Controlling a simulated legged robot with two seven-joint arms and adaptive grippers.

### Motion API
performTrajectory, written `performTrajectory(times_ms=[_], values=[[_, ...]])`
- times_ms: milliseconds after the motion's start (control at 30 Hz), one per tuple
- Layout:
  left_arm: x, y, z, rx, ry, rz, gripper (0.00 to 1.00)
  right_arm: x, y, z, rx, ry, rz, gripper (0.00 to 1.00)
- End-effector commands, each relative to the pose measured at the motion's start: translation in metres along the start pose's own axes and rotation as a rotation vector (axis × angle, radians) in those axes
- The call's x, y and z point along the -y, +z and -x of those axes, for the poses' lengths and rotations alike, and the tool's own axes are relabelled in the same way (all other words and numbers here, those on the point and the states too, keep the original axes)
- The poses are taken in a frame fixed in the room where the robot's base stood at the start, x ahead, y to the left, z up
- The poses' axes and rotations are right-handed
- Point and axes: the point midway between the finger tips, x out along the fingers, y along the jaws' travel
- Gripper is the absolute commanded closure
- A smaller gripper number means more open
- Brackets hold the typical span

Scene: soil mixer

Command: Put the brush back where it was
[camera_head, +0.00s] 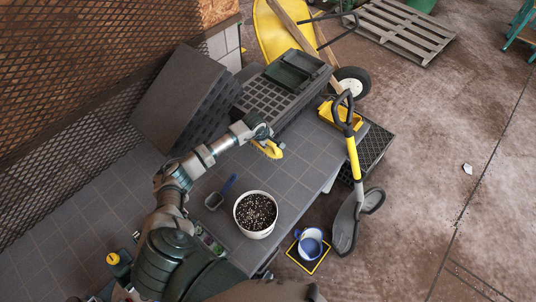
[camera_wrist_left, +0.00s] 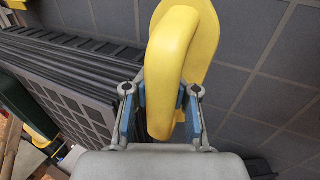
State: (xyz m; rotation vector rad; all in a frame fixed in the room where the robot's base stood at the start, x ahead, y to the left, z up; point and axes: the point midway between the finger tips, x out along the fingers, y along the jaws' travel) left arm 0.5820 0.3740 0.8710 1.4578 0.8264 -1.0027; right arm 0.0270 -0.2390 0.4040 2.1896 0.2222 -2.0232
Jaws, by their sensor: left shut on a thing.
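The brush (camera_head: 270,149) shows as a small yellow shape over the grey tiled worktop (camera_head: 290,172), beside the black seed tray. In the left wrist view its curved yellow handle (camera_wrist_left: 178,55) rises between the blue finger pads. My left gripper (camera_head: 261,136) is shut on this handle; the left wrist view shows both fingers (camera_wrist_left: 160,112) on either side of it. The bristles are hidden, and I cannot tell whether the brush touches the worktop. My right gripper is not in view.
A white pot of soil (camera_head: 256,212) and a blue-handled scoop (camera_head: 222,192) stand on the worktop nearer me. The black seed tray (camera_head: 265,97) and dark stacked trays (camera_head: 180,95) lie behind. A yellow-shafted tool (camera_head: 353,158) stands at the right edge.

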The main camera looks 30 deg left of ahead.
Motion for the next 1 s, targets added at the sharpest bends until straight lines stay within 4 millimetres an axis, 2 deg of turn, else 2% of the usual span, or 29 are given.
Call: performTrajectory(times_ms=[100, 267, 500, 767, 800, 900, 933, 1000], values=[[0.007, 0.0, -0.017, 0.002, 0.0, 0.0, 1.0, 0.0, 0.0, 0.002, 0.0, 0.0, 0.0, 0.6], [0.013, -0.001, -0.029, 0.003, 0.001, 0.0, 1.0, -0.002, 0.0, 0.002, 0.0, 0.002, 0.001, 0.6], [0.025, 0.0, -0.059, 0.003, 0.001, -0.001, 1.0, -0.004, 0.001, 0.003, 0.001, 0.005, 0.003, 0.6], [0.025, 0.0, -0.059, 0.001, 0.002, -0.003, 1.0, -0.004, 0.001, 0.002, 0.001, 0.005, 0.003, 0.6], [0.026, 0.0, -0.06, 0.001, 0.001, -0.003, 0.78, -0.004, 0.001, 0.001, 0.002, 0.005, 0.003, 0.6], [0.026, 0.001, -0.06, 0.001, 0.001, -0.003, 0.53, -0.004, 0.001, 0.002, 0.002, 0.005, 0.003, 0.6], [0.026, 0.001, -0.06, 0.001, 0.0, -0.003, 0.48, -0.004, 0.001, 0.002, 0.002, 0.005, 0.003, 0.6], [0.026, 0.001, -0.06, 0.002, 0.0, -0.003, 0.48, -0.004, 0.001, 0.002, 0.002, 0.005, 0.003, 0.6]])
